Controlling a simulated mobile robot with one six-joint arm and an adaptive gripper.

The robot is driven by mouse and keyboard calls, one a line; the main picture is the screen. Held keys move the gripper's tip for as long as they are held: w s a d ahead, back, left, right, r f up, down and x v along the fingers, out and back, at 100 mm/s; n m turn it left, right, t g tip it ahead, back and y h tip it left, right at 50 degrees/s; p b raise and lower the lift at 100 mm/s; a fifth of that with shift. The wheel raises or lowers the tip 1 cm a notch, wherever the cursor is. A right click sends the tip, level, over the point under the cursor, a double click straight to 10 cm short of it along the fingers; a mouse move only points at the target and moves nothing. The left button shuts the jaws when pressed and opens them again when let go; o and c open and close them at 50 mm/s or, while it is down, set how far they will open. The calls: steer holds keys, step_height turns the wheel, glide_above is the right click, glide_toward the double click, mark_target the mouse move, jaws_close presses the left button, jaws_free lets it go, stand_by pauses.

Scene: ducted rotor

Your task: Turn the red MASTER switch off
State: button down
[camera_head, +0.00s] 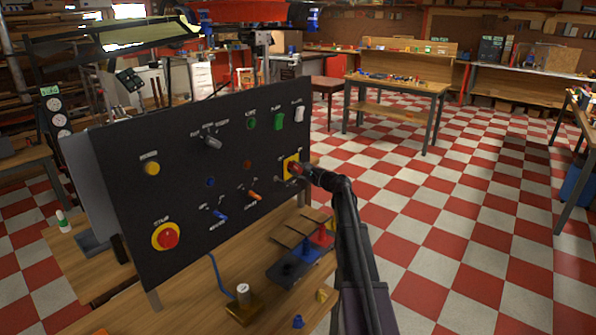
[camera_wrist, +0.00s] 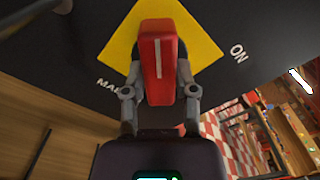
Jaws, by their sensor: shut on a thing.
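The red MASTER switch (camera_wrist: 157,52) is a red handle with a white line, on a yellow plate (camera_wrist: 118,52) fixed to the black panel. In the wrist view the line runs nearly up and down the picture. The word ON is printed right of the plate; a partly hidden label starting "MA" is at lower left. My gripper (camera_wrist: 159,75) is shut on the handle, one finger on each side. In the head view my gripper (camera_head: 300,171) reaches the yellow plate (camera_head: 290,163) at the panel's right edge and hides most of the switch.
The black panel (camera_head: 120,190) carries a red stop button (camera_head: 167,236), a yellow button (camera_head: 152,168), toggles and a grey knob (camera_head: 211,142). Below, the wooden bench (camera_head: 190,300) holds a brass-based post (camera_head: 243,305) and small coloured parts. Open checkered floor lies to the right.

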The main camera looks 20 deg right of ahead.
steer(key=shift+c, duration=2)
jaws_free()
steer(key=shift+w, duration=0.1)
steer(key=v, duration=1.2)
steer(key=shift+s, duration=0.2)
